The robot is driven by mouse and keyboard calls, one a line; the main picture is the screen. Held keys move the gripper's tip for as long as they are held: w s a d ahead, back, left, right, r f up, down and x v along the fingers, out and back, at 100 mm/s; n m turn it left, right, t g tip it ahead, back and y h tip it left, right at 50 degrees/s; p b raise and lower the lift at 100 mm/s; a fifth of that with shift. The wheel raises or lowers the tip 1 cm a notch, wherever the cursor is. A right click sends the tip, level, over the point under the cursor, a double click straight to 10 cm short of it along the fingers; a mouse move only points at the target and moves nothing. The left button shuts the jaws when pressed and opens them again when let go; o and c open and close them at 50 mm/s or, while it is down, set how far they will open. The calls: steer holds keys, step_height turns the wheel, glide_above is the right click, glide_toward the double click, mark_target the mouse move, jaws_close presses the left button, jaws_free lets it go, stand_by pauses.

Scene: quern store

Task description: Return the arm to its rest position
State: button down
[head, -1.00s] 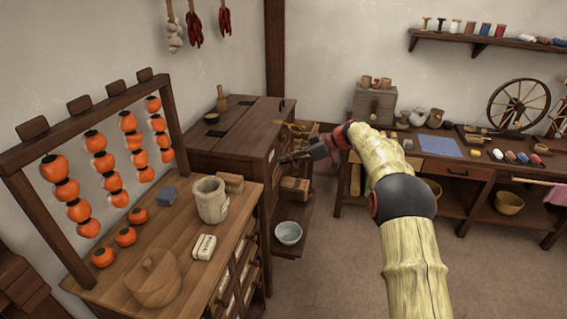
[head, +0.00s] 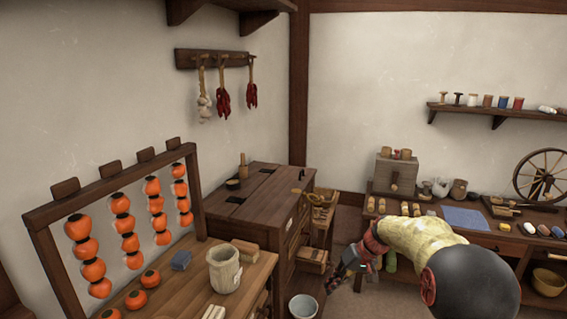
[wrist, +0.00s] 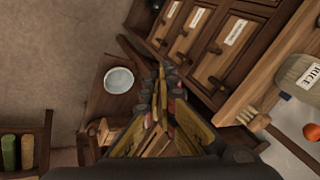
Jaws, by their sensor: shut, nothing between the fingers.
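My gripper (head: 336,282) shows in the head view at the lower middle, in front of the dark wooden chest (head: 262,208) and right of the small white bowl (head: 302,307). My arm, pale yellow with a black joint, comes in from the lower right. In the wrist view my gripper (wrist: 161,72) has its fingers together and empty. The bowl (wrist: 119,80) lies beyond and left of the fingers on a wooden shelf there. Labelled drawers (wrist: 205,45) are to the right of the fingertips.
A counter (head: 190,288) with a pale jar (head: 224,269) and a rack of orange persimmons (head: 84,248) stands at left. A worktable with a blue cloth (head: 466,218) and a spinning wheel (head: 544,176) is at right. Bare floor (wrist: 45,70) shows at left in the wrist view.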

steer(key=s+d+r+t+h+p, duration=0.1)
steer(key=s+r+h+p, duration=0.1)
steer(key=s+r, duration=0.5)
steer(key=s+d+r+m+t+h+p, duration=0.1)
steer(key=s+r, duration=0.6)
steer(key=s, duration=1.3)
steer(key=s+d+r+m+t+h+p, duration=0.1)
steer(key=s+r, duration=0.6)
steer(key=s, duration=0.7)
steer(key=shift+d+t+h+p, duration=0.25)
steer(key=shift+t+h+p, duration=0.35)
steer(key=shift+h+p, duration=0.4)
